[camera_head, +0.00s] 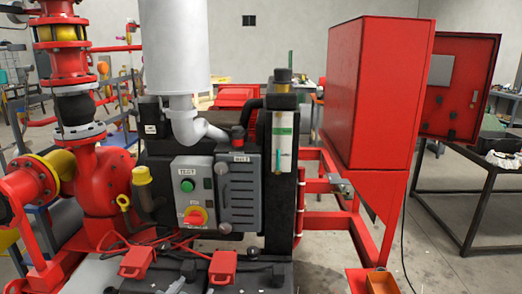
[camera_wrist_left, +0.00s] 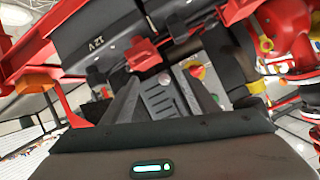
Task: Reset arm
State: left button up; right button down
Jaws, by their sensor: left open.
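My left gripper (camera_wrist_left: 159,84) shows in the left wrist view, its two dark grey fingers spread apart with nothing between them. Beyond the gap is the pump skid's grey louvred box (camera_wrist_left: 160,101), which also shows in the head view (camera_head: 240,195). The control panel (camera_head: 193,192) carries a green button (camera_head: 187,185) and a red rotary switch on yellow (camera_head: 195,216). In the wrist view the switch (camera_wrist_left: 197,72) lies just right of the fingers. I see no contact there. I cannot make out either gripper in the head view.
Black batteries (camera_wrist_left: 95,35) with red terminal covers (camera_wrist_left: 143,54) lie close by in the wrist view. A red cabinet (camera_head: 365,90) with an open door stands right in the head view. Red piping (camera_head: 100,180) stands left. A dark table (camera_head: 475,155) is at far right.

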pick_arm(q)
jog(key=s+a+f+n+g, duration=0.1)
jog(key=s+f+g, duration=0.1)
jog(key=s+f, duration=0.55)
jog(key=s+a+f+g, duration=0.2)
jog(key=s+f+g, duration=0.1)
jog(key=s+f, duration=0.5)
jog(key=s+a+f+n+g, duration=0.1)
jog(key=s+f+g, duration=0.15)
jog(key=s, duration=0.75)
jog(key=s+a+f+g, duration=0.1)
jog(key=s+f+g, duration=0.15)
jog(key=s, duration=0.85)
jog(key=s+d+f+x, duration=0.1)
jog(key=s+x, duration=0.1)
jog(key=x, duration=2)
jog(key=s+f, duration=0.6)
jog(key=f, duration=0.4)
jog(key=s+f, duration=0.6)
jog(key=f, duration=0.5)
jog(key=shift+a+t+h, duration=0.2)
jog(key=shift+t+h, duration=0.1)
jog(key=shift+t, duration=0.1)
pick_arm(e)
jog(key=shift+s+f, duration=0.1)
jog(key=shift+s, duration=0.85)
